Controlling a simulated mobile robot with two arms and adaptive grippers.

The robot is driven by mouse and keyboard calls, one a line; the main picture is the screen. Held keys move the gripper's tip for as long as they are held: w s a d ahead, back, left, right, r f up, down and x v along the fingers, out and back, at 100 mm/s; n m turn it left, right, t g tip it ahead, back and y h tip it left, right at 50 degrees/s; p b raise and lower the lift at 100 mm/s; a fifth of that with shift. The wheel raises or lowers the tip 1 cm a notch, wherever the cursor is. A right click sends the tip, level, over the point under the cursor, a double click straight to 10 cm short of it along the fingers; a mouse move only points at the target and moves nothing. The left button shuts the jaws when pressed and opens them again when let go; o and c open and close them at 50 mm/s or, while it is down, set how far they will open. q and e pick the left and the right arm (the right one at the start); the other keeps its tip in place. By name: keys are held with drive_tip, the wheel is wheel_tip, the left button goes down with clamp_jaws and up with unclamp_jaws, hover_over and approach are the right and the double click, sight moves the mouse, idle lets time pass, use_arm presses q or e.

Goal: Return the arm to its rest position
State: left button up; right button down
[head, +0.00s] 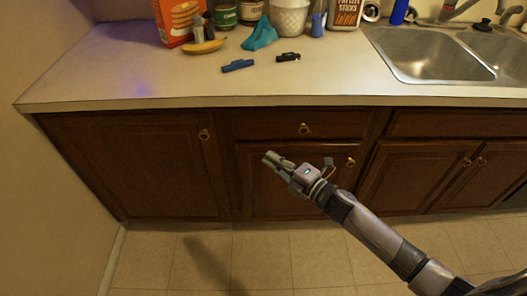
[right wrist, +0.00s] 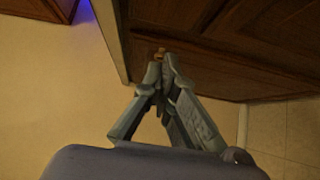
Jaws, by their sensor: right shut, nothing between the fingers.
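My right arm comes in from the lower right of the head view. Its gripper (head: 272,160) is in front of the lower cabinet doors, below the counter's front edge, and holds nothing. In the right wrist view the fingers of the right gripper (right wrist: 164,62) meet at their tips, with a dark wood cabinet (right wrist: 230,50) behind them. My left gripper is in neither view.
The counter (head: 120,75) holds an orange box (head: 175,22), a banana (head: 203,47), a teal cloth (head: 260,35), a blue item (head: 238,65) and a small black item (head: 288,57). A steel sink (head: 425,55) is at right. Tiled floor (head: 170,260) lies open below the cabinets.

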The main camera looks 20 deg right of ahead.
drive_tip(key=s+d+f+m+g+h+p, duration=0.1)
drive_tip(key=s+d+f+m+g+h, duration=0.25)
drive_tip(key=f, duration=0.65)
drive_tip(key=s+d+f+m+h+p, duration=0.1)
drive_tip(key=s+d+f+m+h, duration=0.15)
drive_tip(key=s+f+m, duration=0.55)
drive_tip(key=s+d+f+m+g+h+p, duration=0.15)
drive_tip(key=d+f, duration=0.25)
drive_tip(key=f, duration=0.8)
use_arm(q)
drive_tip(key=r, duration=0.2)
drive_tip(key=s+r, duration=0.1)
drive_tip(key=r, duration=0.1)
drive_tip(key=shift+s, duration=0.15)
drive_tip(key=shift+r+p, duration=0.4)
drive_tip(key=shift+p, duration=0.3)
use_arm(e)
drive_tip(key=s+a+f+m+g, duration=0.1)
drive_tip(key=s+f+m+g, duration=0.2)
drive_tip(key=s, duration=0.9)
drive_tip(key=s+a+f+m+g+h, duration=0.1)
drive_tip(key=s+f+m+g, duration=0.2)
drive_tip(key=s+f, duration=0.4)
drive_tip(key=s+a+f+m+g+h, duration=0.1)
drive_tip(key=s+f+m+g, duration=0.2)
drive_tip(key=s, duration=1.4)
wheel_tip(320, 180, down, 2)
drive_tip(key=shift+a+f, duration=0.1)
drive_tip(key=shift+a, duration=0.05)
